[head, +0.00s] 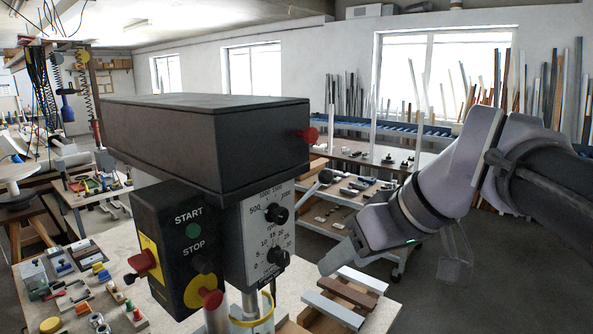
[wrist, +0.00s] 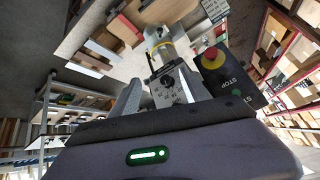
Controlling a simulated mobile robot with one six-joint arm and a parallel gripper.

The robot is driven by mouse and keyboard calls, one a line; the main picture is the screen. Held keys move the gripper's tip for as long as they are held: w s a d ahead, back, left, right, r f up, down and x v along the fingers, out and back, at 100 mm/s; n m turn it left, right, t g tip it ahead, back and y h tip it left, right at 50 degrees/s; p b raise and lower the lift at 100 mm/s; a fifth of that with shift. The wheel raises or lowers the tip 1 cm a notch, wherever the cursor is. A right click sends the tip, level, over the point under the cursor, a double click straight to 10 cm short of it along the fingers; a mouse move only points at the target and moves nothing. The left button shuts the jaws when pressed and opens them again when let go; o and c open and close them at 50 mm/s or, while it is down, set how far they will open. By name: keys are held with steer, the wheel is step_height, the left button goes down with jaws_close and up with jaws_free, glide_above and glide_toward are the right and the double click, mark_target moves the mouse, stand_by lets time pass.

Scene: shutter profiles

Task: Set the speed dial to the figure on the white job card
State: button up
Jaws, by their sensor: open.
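The speed dial (head: 276,213) is the upper black knob on a pale panel of the dark machine, with figures from 500 to 2000 around it. Its pointer is too small to read. A second knob (head: 278,257) with a 0 to 30 scale sits below it. My gripper (head: 332,262) is to the right of the panel, apart from it, open and empty. In the wrist view the panel (wrist: 173,92) shows between the spread fingers, with black knobs partly hidden by my wrist.
The START/STOP box (head: 180,250) with a red knob (head: 211,298) juts out left of the panel. A red knob (head: 308,134) sticks out of the machine's right side. Profile pieces (head: 345,295) lie on the bench below my gripper. Small parts crowd the bench at left.

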steer(key=w+r+n+y+p, duration=0.2)
steer(key=w+r+n+p, duration=0.4)
steer(key=r, duration=0.7)
steer(key=m+b, duration=0.1)
steer(key=b, duration=0.1)
glide_toward(283, 212)
steer(key=x, duration=0.9)
steer(key=shift+w+f, duration=0.1)
steer(key=shift+f, duration=0.05)
jaws_close()
